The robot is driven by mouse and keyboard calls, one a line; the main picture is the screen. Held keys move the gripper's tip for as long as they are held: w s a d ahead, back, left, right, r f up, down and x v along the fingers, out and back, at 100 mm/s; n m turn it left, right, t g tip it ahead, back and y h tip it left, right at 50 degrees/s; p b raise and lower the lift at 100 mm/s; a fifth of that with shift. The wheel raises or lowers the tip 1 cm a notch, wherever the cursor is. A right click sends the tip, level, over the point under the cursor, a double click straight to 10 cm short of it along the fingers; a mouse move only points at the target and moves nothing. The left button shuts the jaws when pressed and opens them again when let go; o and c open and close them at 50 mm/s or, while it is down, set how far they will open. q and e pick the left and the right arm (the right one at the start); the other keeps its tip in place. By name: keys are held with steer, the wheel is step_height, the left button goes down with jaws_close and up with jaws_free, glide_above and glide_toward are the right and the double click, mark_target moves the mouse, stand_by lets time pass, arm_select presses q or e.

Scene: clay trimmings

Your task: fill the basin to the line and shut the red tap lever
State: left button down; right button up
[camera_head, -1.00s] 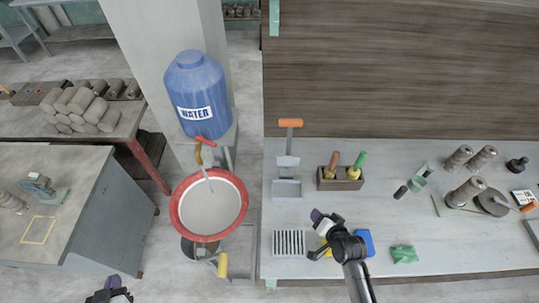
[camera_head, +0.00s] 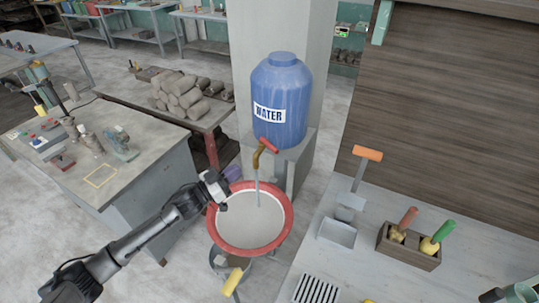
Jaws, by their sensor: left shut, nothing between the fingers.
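The red-rimmed basin (camera_head: 291,213) stands below the blue water tank (camera_head: 281,85). A thin pale stream runs from the brass tap (camera_head: 257,160) down into the basin, whose inside looks pale grey. I cannot make out a fill line or the exact water level. The red tap lever (camera_head: 269,145) sits on top of the tap, at the tank's lower front. My left gripper (camera_head: 231,175) is shut and empty, just left of the tap and near the basin's upper left rim, apart from the lever.
A yellow-handled item (camera_head: 232,281) sticks out below the basin. The right workbench (camera_head: 385,205) holds a scoop with an orange handle (camera_head: 367,153) and a wooden tool box (camera_head: 408,252). A grey table (camera_head: 140,165) stands left, with stacked clay rolls (camera_head: 180,92) behind.

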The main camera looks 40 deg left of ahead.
mark_target(273, 151)
arm_select(q)
steer(key=x, duration=1.1)
steer(key=shift+w, duration=0.1)
steer(key=shift+w+d+n+y+b, duration=0.1)
steer(key=shift+w+d+n+y, duration=0.25)
steer(key=shift+n+y, duration=1)
steer(key=shift+w+d+n+y+b, duration=0.2)
steer(key=shift+w+n+y, duration=0.4)
steer(key=shift+y, duration=1.45)
steer(key=shift+w+d+n+y+b, duration=0.1)
steer(key=shift+w+d+n+y, duration=0.25)
steer(key=shift+n+y, duration=1)
steer(key=shift+a+m+y, duration=0.1)
steer(key=shift+m+y, duration=0.25)
steer(key=shift+m, duration=0.05)
steer(key=shift+s+p, duration=0.25)
steer(key=shift+p, duration=0.1)
steer(key=p+v, duration=0.1)
steer(key=v, duration=1.2)
steer(key=shift+s+f, duration=0.25)
steer(key=shift+f, duration=0.1)
